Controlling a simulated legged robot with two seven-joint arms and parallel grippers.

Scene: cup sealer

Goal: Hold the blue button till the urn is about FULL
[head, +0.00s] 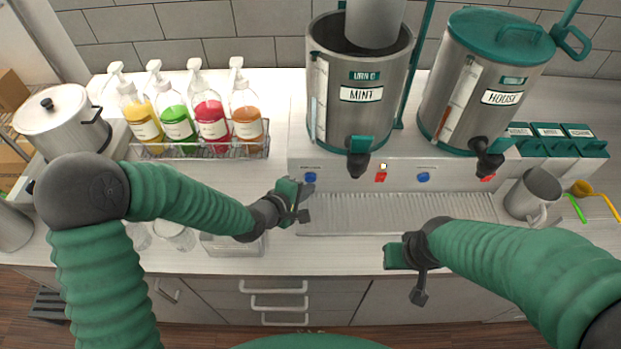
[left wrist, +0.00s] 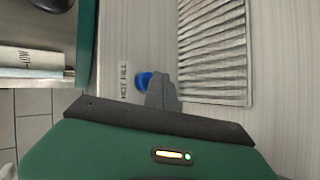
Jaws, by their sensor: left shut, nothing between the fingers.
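The MINT urn (head: 358,110) is steel and open at the top, with a grey cylinder (head: 375,20) at its mouth. Its upright sight gauge (head: 319,95) is on the left side; I cannot read the level clearly. A blue button (head: 310,177) is on the base front below the urn's left side. In the left wrist view the blue button (left wrist: 143,80) sits beside a "HOT FILL" label. My left gripper (head: 303,203) is shut and empty, its fingertips (left wrist: 160,88) beside the button and partly over it; contact is unclear. My right gripper (head: 415,270) hovers near the counter's front edge.
The HOUSE urn (head: 480,90) has a green lid and stands to the right, above another blue button (head: 424,177). A ribbed drip tray (head: 390,215) lies in front. A rack of pump bottles (head: 205,150) and a pot (head: 62,118) stand left, a grey pitcher (head: 533,193) right.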

